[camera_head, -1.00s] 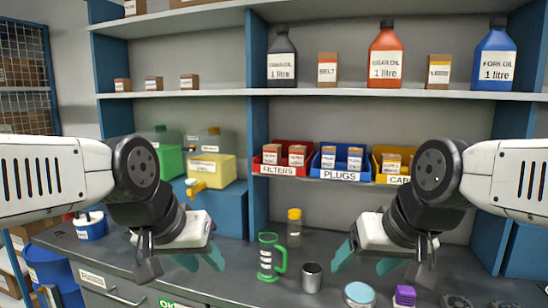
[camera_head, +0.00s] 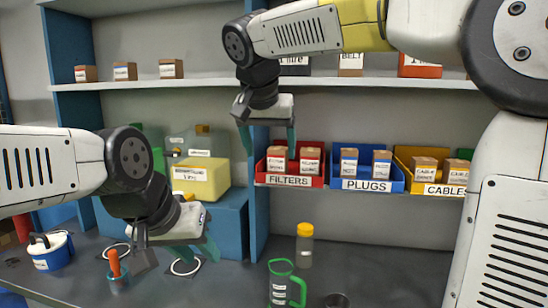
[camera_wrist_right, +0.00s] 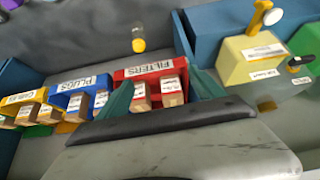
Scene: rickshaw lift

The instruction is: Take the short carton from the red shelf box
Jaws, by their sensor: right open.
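The red shelf box (camera_head: 291,181), labelled FILTERS, sits on the lower shelf. My right gripper (camera_head: 267,136) is open and empty, above and in front of the red box, pointing down. In the right wrist view both cartons (camera_wrist_right: 141,95) (camera_wrist_right: 172,92) appear between its spread teal fingers (camera_wrist_right: 160,88). My left gripper (camera_head: 178,256) is open and empty over the bench at the left.
A blue PLUGS box (camera_head: 366,186) and a yellow CABLES box (camera_head: 440,190) adjoin at the right. The upper shelf (camera_head: 190,85) runs behind my right gripper. A green mug (camera_head: 281,284), a yellow-capped jar (camera_head: 305,245) and a yellow canister (camera_head: 203,178) stand below or left.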

